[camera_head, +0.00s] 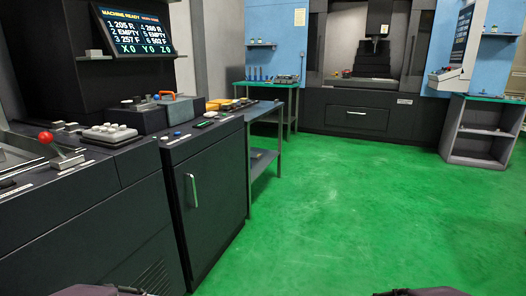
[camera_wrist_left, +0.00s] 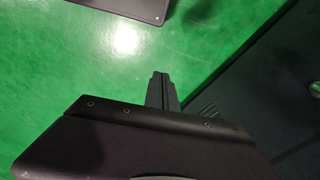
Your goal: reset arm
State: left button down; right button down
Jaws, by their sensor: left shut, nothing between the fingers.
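In the left wrist view my left gripper (camera_wrist_left: 160,80) shows as two dark fingers pressed together, shut and empty. It points down over the green floor, beside a dark panel with vent slots at the right. In the head view only small dark parts of my arms show at the bottom edge, one left of centre and one right of centre. My right gripper is not seen in either view.
A dark cabinet (camera_head: 208,200) and a console with a red-knobbed lever (camera_head: 46,137) stand at the left. A metal side table (camera_head: 262,150) adjoins the cabinet. A large machine (camera_head: 365,110) and a grey shelf unit (camera_head: 480,132) stand at the back. The green floor (camera_head: 350,210) between is clear.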

pick_arm(q)
notch_tip(320, 180, up, 38)
jog(key=w+d+p, duration=0.1)
jog(key=p, duration=3.7)
jog(key=shift+d+t+h, duration=0.25)
jog(key=shift+t+h, duration=0.05)
jog(key=shift+t, duration=0.1)
jog(key=shift+w+f, duration=0.1)
jog(key=shift+f, duration=0.1)
